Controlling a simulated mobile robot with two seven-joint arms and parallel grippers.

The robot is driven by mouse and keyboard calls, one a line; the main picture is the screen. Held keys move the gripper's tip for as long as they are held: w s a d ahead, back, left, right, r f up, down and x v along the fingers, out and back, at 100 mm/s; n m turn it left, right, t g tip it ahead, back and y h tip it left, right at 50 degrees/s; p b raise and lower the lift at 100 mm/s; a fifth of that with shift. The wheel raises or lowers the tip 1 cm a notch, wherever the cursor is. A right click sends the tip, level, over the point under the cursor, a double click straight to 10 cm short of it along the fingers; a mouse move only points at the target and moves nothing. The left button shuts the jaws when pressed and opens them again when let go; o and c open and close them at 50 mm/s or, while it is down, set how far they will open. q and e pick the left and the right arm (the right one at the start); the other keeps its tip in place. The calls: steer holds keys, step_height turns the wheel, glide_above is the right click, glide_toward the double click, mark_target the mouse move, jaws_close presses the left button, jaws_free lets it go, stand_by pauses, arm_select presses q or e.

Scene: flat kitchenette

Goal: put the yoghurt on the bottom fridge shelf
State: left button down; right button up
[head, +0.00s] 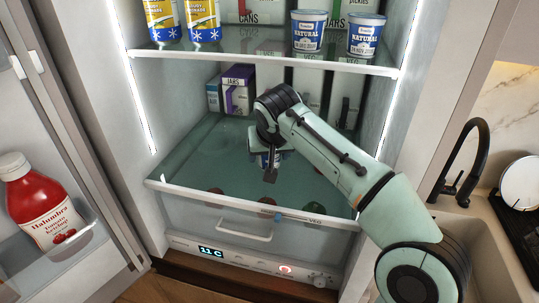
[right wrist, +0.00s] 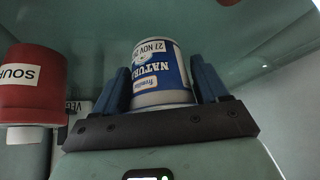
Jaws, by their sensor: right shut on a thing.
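My right gripper (head: 268,168) is inside the fridge, low over the glass bottom shelf (head: 200,150). It is shut on a blue and white yoghurt pot (right wrist: 160,75), which shows between the two blue fingers (right wrist: 160,88) in the right wrist view. Its label reads "NATURAL" and "27 NOV", upside down there. In the head view the gripper mostly hides this pot. I cannot tell whether its base touches the glass. Two similar yoghurts, one on the left (head: 308,32) and one on the right (head: 366,36), stand on the shelf above. My left gripper is out of view.
The glass left of my gripper is clear. The upper shelf (head: 270,60) hangs above my arm. A ketchup bottle (head: 42,205) is in the open door. A red tub (right wrist: 30,88) shows in the wrist view.

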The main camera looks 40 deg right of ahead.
steer(key=shift+w+d+f, duration=0.1)
steer(key=shift+d+f, duration=0.05)
steer(key=shift+f, duration=0.25)
steer(key=shift+f, duration=0.15)
steer(key=shift+f, duration=0.15)
steer(key=o, duration=1.2)
steer(key=shift+c, duration=0.2)
steer(key=shift+r, duration=0.2)
steer(key=v, duration=1.2)
